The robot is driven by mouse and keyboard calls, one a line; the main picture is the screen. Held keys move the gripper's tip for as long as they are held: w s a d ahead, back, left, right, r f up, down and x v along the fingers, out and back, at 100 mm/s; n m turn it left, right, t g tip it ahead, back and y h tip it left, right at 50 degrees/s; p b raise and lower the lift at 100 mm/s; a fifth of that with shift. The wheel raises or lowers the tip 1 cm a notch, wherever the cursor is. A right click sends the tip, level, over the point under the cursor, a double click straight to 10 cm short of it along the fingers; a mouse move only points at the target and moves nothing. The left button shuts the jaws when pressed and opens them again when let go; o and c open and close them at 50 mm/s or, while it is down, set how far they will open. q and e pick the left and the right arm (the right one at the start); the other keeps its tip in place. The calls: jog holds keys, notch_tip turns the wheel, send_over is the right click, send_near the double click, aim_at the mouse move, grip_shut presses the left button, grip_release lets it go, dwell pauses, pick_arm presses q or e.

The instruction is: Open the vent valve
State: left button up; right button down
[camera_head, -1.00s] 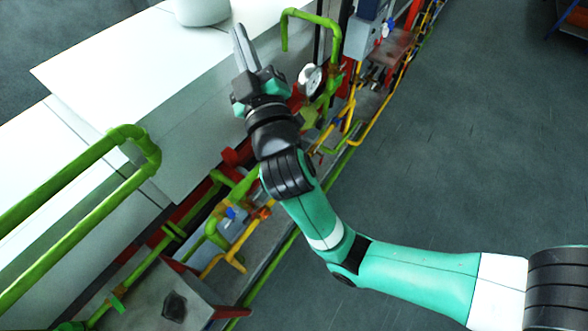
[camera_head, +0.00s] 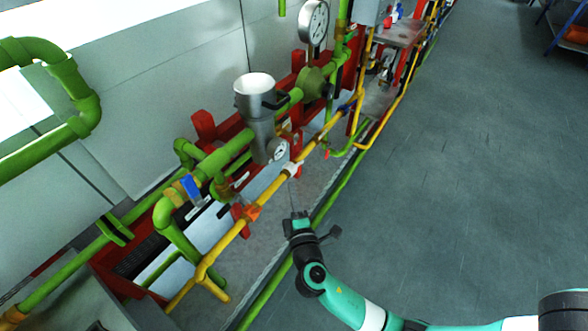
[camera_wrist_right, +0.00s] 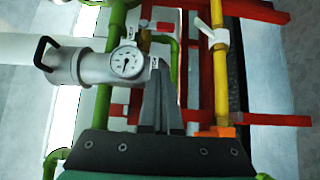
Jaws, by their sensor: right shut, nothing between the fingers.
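My right gripper (camera_head: 291,190) is shut and empty, pointing up the picture at the pipework, just below the yellow pipe. In the right wrist view its closed fingers (camera_wrist_right: 159,92) lie between the metal cylinder with a gauge and the yellow pipe. A white lever (camera_head: 291,169) sits on the yellow pipe (camera_head: 225,252) just beyond the fingertips; it also shows in the wrist view (camera_wrist_right: 212,33). A blue lever (camera_head: 191,189) sits on a green pipe at left. No label shows which one is the vent valve. I see no contact. My left gripper is not in view.
The metal cylinder (camera_head: 258,118) has an open top, a dark handle and a small gauge (camera_head: 279,151). A larger gauge (camera_head: 318,22) stands behind it. Red frames (camera_head: 203,126) and green pipes crowd the left.

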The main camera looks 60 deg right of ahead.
jog(key=shift+r, duration=0.1)
jog(key=b, duration=0.2)
send_near(296, 144)
jog(key=w+d+f, duration=0.1)
jog(key=w+d, duration=0.2)
jog(key=w, duration=0.2)
jog(key=shift+w+d+f, duration=0.15)
jog(key=shift+w+d, duration=0.05)
jog(key=shift+d, duration=0.15)
